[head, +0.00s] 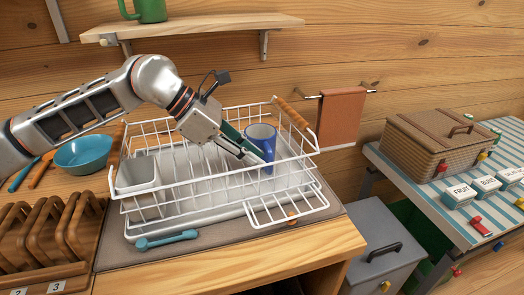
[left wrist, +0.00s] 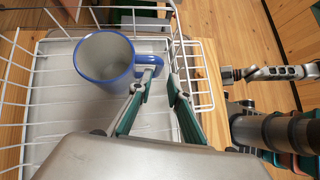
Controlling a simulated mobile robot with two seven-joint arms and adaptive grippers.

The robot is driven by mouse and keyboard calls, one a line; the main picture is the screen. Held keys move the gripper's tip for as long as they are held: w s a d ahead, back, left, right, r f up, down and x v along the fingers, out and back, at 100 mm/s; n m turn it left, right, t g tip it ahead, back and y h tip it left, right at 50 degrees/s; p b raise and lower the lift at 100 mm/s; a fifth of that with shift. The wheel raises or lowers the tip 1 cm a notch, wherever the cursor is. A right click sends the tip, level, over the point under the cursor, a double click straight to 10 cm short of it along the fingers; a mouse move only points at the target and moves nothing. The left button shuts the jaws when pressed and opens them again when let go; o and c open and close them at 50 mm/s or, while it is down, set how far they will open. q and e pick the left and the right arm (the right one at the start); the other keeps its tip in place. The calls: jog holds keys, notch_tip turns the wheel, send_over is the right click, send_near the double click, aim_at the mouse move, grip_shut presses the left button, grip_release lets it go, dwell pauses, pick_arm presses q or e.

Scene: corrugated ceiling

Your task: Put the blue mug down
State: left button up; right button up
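The blue mug (head: 261,143) stands upright inside the white wire dish rack (head: 222,204), toward its right end. In the left wrist view the mug (left wrist: 103,58) is seen from above, with a pale inside and a blue rim; its handle points toward my fingers. My left gripper (head: 245,152) reaches down into the rack beside the mug. In the left wrist view its green-sided fingers (left wrist: 162,82) stand apart, one right at the handle, with a gap between them. My right gripper (left wrist: 228,76) shows small at the right of that view; its fingers are unclear.
A white cup-like holder (head: 138,174) sits at the rack's left end. A teal bowl (head: 83,154) and a wooden slotted rack (head: 50,232) stand further left. A shelf (head: 195,27) with a green mug (head: 150,10) is above. A wicker basket (head: 441,143) is on the striped table at right.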

pick_arm(q)
jog(key=x, duration=0.5)
jog(key=shift+w+d, duration=0.2)
jog(key=shift+d, duration=0.05)
grip_shut()
jog(key=shift+r, duration=0.1)
